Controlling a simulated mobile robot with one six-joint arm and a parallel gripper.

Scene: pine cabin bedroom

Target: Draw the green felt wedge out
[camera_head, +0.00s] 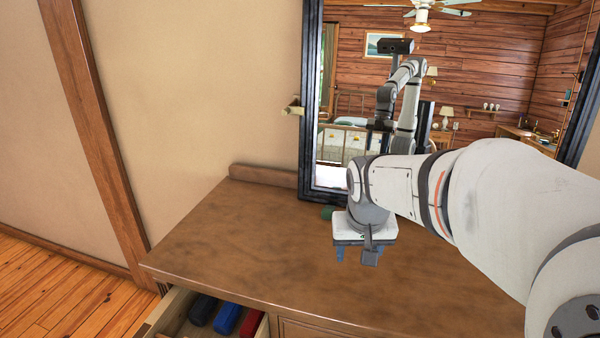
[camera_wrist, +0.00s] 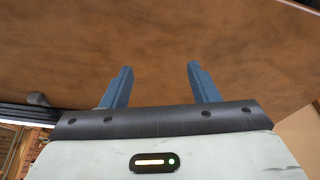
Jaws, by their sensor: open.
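A small green piece, which looks like the felt wedge (camera_head: 327,212), sits on the dresser top at the foot of the black-framed mirror (camera_head: 310,150). My gripper partly covers it, and I cannot tell how far it reaches under the frame. My gripper (camera_head: 355,256) points down over the dresser top, in front of and slightly right of the green piece. In the wrist view, the two blue fingers of my gripper (camera_wrist: 160,67) are apart with only bare brown wood beyond them. No green shows in the wrist view.
The brown dresser top (camera_head: 230,235) is clear left of my gripper. An open drawer (camera_head: 175,318) below holds dark, blue (camera_head: 228,319) and red items. A brass-coloured knob (camera_head: 292,107) is beside the mirror's left edge. A low wooden rail (camera_head: 262,175) runs along the dresser's back.

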